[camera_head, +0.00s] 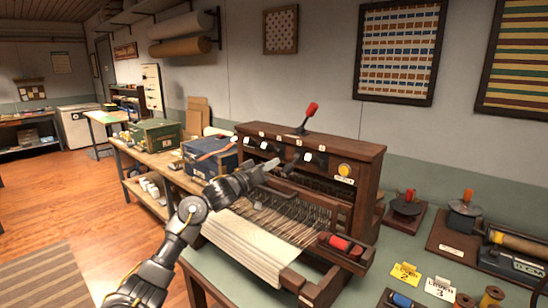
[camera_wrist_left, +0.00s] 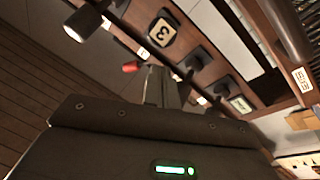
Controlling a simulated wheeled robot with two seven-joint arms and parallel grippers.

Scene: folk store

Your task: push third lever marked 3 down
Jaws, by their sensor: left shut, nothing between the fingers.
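The wooden loom (camera_head: 345,150) carries a row of levers along its upper front. One lever with a red knob (camera_head: 311,109) stands up above the top board. Several white-tipped levers, one of them here (camera_head: 308,157), stick out from the front. I cannot tell which lever the plate belongs to. My left gripper (camera_head: 270,165) is shut and empty, close to the front levers; contact is unclear. My right gripper is out of view.
A yellow button (camera_head: 344,170) sits at the panel's right. Red spools (camera_head: 346,245) lie on the loom's right side. A yellow card (camera_head: 405,273) and a white card marked 3 (camera_head: 440,288) lie on the table. A blue box (camera_head: 210,157) stands behind, left.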

